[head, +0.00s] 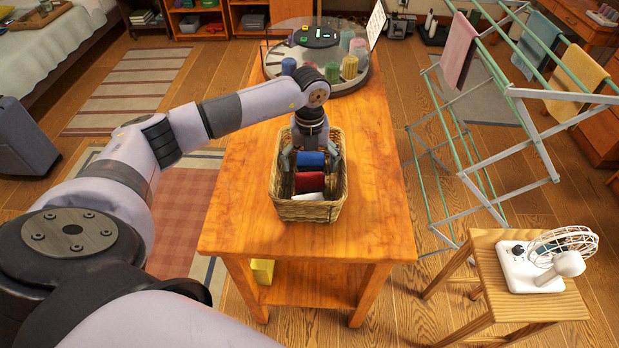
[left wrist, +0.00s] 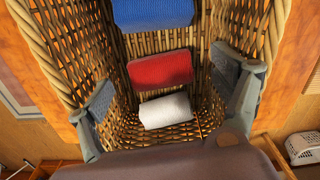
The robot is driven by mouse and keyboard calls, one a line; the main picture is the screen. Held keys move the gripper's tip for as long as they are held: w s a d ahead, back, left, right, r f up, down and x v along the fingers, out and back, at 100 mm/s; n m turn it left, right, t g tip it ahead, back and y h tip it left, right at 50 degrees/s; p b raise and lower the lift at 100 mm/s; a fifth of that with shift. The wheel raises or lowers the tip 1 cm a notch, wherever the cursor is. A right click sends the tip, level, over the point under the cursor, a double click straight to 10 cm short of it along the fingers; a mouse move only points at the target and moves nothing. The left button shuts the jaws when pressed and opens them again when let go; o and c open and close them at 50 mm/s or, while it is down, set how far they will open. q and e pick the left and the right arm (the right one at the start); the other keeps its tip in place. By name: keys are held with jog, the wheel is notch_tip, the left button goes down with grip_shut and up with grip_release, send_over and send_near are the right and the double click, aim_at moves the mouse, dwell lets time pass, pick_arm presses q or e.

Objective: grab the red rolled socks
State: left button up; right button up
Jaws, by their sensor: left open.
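The red rolled socks (head: 309,182) lie in a wicker basket (head: 306,211) on the wooden table, between a blue roll (head: 310,160) and a white roll (head: 308,196). In the left wrist view the red rolled socks (left wrist: 160,69) lie in the middle of the row, with the blue roll (left wrist: 153,12) above and the white roll (left wrist: 166,110) below. My left gripper (head: 310,160) reaches down into the basket from above. Its fingers are spread wide, with nothing between them touching the pads (left wrist: 165,95). My right gripper is not in view.
The basket's woven walls (left wrist: 52,55) stand close to both fingers. A round clear-covered case (head: 345,82) with colored rolls stands at the table's far end. A drying rack (head: 500,110) and a stool with a white fan (head: 540,265) stand to the right. The near tabletop is bare.

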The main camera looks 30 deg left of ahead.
aim_at(309, 173)
pick_arm(q)
jog(key=shift+s+f+p, duration=0.1)
jog(key=shift+f+p, duration=0.25)
jog(key=shift+f, duration=1.55)
jog(key=shift+c, duration=0.5)
jog(key=c, duration=0.9)
